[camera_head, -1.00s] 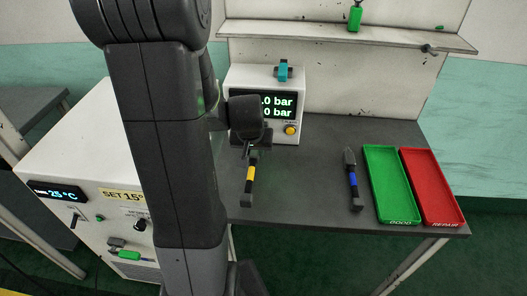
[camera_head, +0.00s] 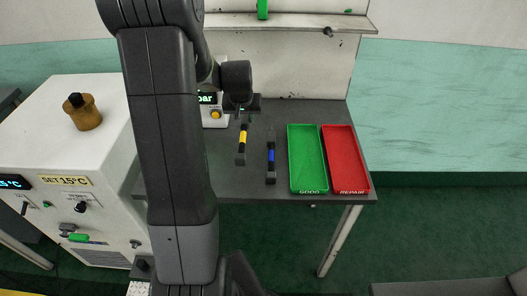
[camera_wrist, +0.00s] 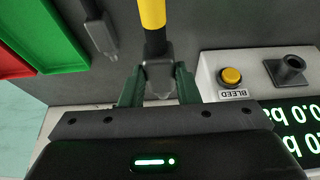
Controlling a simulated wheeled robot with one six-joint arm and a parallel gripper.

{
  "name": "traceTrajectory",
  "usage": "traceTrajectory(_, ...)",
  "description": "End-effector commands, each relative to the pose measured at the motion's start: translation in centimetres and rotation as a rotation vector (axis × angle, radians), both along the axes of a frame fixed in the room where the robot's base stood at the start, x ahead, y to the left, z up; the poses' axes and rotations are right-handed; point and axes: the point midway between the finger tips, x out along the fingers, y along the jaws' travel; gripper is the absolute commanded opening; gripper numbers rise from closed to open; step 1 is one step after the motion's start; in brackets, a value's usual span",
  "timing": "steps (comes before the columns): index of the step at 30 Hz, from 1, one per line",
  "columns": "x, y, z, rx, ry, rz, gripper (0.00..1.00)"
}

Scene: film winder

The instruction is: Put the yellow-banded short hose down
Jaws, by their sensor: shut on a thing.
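The yellow-banded short hose (camera_head: 242,143) is black with a yellow band. It hangs from my gripper (camera_head: 243,108) over the dark table, left of the blue-banded hose (camera_head: 271,160). In the wrist view, my gripper's green fingers (camera_wrist: 158,84) are shut on the grey end fitting of the hose, and its yellow band (camera_wrist: 152,14) points away from the jaws. I cannot tell whether its far end touches the table. The blue-banded hose lies on the table, and its grey end shows in the wrist view (camera_wrist: 99,32).
A green GOOD tray (camera_head: 294,186) and a red REPAIR tray (camera_head: 365,186) stand at the table's right, both empty. A white gauge box with a yellow BLEED button (camera_wrist: 231,76) and a dark port (camera_wrist: 288,69) stands behind. A shelf (camera_head: 300,24) runs above the table.

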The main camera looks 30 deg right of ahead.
Motion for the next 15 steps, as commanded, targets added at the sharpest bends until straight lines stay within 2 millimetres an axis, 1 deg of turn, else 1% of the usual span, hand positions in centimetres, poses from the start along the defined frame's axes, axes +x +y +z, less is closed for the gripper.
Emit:
traceTrajectory(1,-0.1,0.1,-1.2,0.004,0.007,0.0,0.01)
traceTrajectory(6,-0.1,0.1,-4.1,0.003,0.005,-0.001,0.01)
traceTrajectory(11,-0.1,0.0,-5.3,0.002,0.002,-0.001,0.01)
traceTrajectory(15,-0.1,0.1,-7.3,0.002,0.005,0.0,0.01)
